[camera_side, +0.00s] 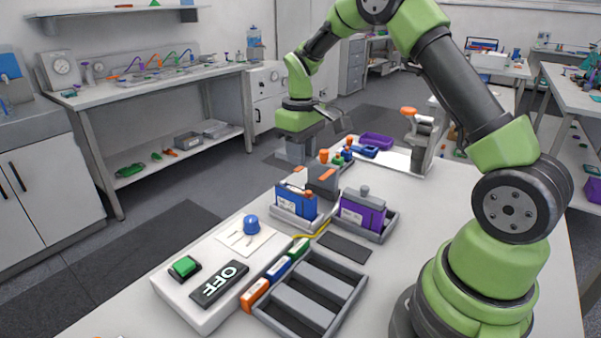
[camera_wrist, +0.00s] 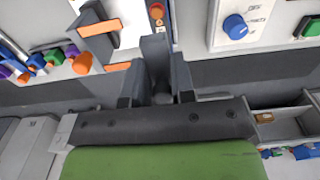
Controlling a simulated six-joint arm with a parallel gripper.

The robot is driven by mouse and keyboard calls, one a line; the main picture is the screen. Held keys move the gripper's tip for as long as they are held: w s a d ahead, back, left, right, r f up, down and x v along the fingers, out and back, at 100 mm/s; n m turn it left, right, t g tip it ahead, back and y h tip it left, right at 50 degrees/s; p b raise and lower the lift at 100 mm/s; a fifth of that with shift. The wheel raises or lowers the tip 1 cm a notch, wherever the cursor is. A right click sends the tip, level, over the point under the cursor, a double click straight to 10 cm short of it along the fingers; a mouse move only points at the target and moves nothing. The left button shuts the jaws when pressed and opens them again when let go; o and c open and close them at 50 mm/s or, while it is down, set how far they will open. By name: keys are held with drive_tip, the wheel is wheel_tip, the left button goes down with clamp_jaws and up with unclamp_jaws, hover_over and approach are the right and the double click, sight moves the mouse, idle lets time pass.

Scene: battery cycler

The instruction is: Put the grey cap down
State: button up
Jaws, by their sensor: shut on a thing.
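My gripper (camera_side: 296,152) is at the left end of my arm, pointing down and held above the far left edge of the bench. In the wrist view its fingers (camera_wrist: 158,75) are close together, shut on a grey piece that I take to be the grey cap. The cap is mostly hidden by the fingers and blends with their grey. A blue cell (camera_side: 296,201) stands in a grey holder. A purple cell (camera_side: 362,214) with a grey knob on top stands in another holder to its right.
A grey block with orange marks (camera_side: 322,181) stands behind the cells. Small coloured caps (camera_side: 338,158) stand near a purple tray (camera_side: 376,140). The cycler panel (camera_side: 185,311) has a blue knob (camera_side: 251,224), a green button (camera_side: 184,266) and an OFF sign. A grey divided tray (camera_side: 345,303) lies in front.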

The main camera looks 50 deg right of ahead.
drive_tip(key=shift+r, duration=0.8)
drive_tip(key=shift+s+r, duration=0.1)
drive_tip(key=shift+r, duration=0.15)
drive_tip(key=shift+s+d+f+n, duration=0.1)
drive_tip(key=shift+s+n, duration=0.25)
drive_tip(key=shift+n, duration=0.35)
drive_tip(key=s+f+n, duration=0.4)
drive_tip(key=s+n, duration=0.2)
drive_tip(key=n, duration=1.1)
hover_over(348, 242)
wheel_tip(348, 242, down, 3)
drive_tip(key=shift+f, duration=4.9)
